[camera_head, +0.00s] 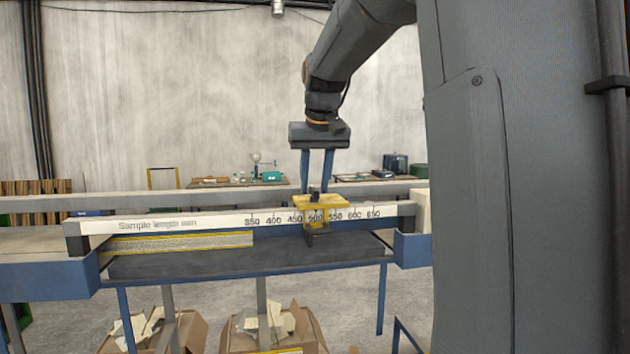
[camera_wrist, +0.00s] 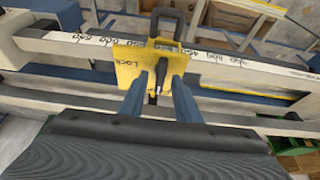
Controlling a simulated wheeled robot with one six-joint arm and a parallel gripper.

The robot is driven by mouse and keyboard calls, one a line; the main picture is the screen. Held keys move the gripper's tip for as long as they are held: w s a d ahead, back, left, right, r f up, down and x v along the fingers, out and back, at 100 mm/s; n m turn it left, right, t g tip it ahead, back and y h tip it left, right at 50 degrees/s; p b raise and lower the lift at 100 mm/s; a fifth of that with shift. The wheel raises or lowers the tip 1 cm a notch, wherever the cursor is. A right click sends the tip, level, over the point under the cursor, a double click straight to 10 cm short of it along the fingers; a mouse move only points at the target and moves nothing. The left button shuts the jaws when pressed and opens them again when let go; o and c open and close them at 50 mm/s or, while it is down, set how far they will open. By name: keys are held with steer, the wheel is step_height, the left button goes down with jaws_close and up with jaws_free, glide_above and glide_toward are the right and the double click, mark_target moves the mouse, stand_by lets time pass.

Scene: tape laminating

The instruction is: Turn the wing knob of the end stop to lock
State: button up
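The end stop is a yellow plate (camera_head: 335,203) with a dark bracket below it, sitting on the white ruler rail at about the 500 mark. It also shows in the wrist view as the yellow plate (camera_wrist: 126,72), with the word "Lock" left of the knob. The dark wing knob (camera_head: 315,192) stands on the plate; in the wrist view the knob (camera_wrist: 160,73) appears lengthwise up and down the picture. My gripper (camera_head: 316,186) points down over the plate. Its blue fingers are apart, one on each side of the knob, with visible gaps; contact cannot be told.
The ruler rail (camera_head: 223,222) runs across the bench, with a beam (camera_head: 120,200) behind it. A yellow-edged strip (camera_head: 180,241) lies below the rail at left. Cardboard boxes (camera_head: 240,338) with scraps stand on the floor underneath.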

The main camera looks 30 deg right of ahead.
jaws_close()
steer(key=shift+m, duration=0.4)
steer(key=shift+w+a+m+g+h, duration=0.15)
steer(key=shift+m+g+h, duration=0.25)
steer(key=shift+m, duration=0.7)
steer(key=m+h, duration=0.1)
steer(key=m, duration=0.3)
steer(key=shift+a+m+g+h, duration=0.1)
steer(key=shift+m+g+h, duration=0.2)
steer(key=shift+g+h, duration=0.1)
steer(key=m, duration=0.1)
steer(key=m+g, duration=0.1)
steer(key=m, duration=0.1)
steer(key=m+g, duration=0.1)
steer(key=m, duration=0.1)
steer(key=shift+w+h, duration=0.25)
steer(key=shift+h, duration=0.15)
steer(key=m+g, duration=0.2)
steer(key=m, duration=0.3)
steer(key=shift+w+p, duration=0.1)
steer(key=shift+p, duration=0.3)
steer(key=shift+m, duration=0.3)
